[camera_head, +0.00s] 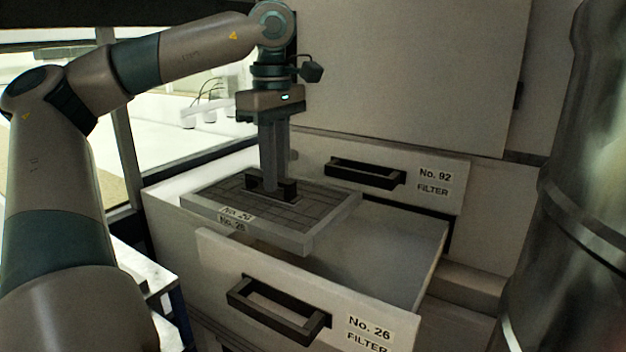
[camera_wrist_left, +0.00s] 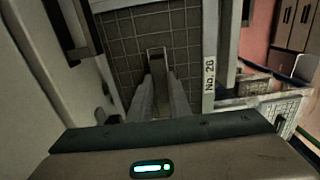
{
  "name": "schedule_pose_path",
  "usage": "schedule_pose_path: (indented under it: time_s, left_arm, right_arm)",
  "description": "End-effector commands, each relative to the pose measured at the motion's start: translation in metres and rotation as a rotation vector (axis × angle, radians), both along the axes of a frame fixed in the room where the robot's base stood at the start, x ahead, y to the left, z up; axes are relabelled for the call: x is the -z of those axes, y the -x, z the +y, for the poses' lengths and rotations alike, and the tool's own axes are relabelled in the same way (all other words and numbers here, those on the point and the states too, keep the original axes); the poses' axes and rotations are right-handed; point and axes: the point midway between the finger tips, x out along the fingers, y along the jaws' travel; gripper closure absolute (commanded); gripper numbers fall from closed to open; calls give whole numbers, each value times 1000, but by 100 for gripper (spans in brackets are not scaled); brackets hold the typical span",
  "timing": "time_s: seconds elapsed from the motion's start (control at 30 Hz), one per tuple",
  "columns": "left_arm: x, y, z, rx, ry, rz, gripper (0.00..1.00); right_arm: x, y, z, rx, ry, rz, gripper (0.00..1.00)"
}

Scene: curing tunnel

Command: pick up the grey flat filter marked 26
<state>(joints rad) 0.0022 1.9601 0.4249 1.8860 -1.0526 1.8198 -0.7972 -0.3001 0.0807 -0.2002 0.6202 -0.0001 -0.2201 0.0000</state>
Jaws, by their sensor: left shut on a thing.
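The grey flat filter (camera_head: 318,212) marked No. 26 is at the open drawer (camera_head: 285,285), level or nearly so, near the drawer's top edge. I cannot tell whether it is clear of the drawer. My left gripper (camera_head: 271,188) points down and is shut on the dark handle at the middle of the filter's gridded top. In the left wrist view the filter (camera_wrist_left: 130,62) fills the middle, its No. 26 label on the right rim, with the gripper's fingers (camera_wrist_left: 158,82) at the handle. My right gripper is not in view.
The open drawer's front carries a dark handle (camera_head: 278,312) and a No. 26 FILTER label. Behind it is a drawer front (camera_head: 375,160) labelled No. 92. A large metal cylinder (camera_head: 575,200) stands at the right. The drawer's right part looks empty.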

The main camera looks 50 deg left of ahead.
Motion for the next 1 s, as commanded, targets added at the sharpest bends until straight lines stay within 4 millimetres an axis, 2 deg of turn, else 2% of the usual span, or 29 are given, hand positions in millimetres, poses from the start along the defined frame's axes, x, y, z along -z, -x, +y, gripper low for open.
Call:
schedule_pose_path:
  time_s: [0.1, 0.3, 0.5, 0.6, 1.0]
  left_arm:
    - [-1, 10, 32, -3, 5, -6, 100]
    - [1, 25, 80, -4, 5, -6, 100]
    - [0, 37, 115, -4, -1, -4, 100]
    - [1, 47, 145, -8, -1, -5, 100]
    - [-3, 80, 250, -6, 1, -1, 100]
  right_arm:
    - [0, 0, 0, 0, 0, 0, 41]
    - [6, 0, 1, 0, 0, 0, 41]
    - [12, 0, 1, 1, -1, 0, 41]
    - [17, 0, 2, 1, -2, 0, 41]
    - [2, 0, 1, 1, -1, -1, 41]
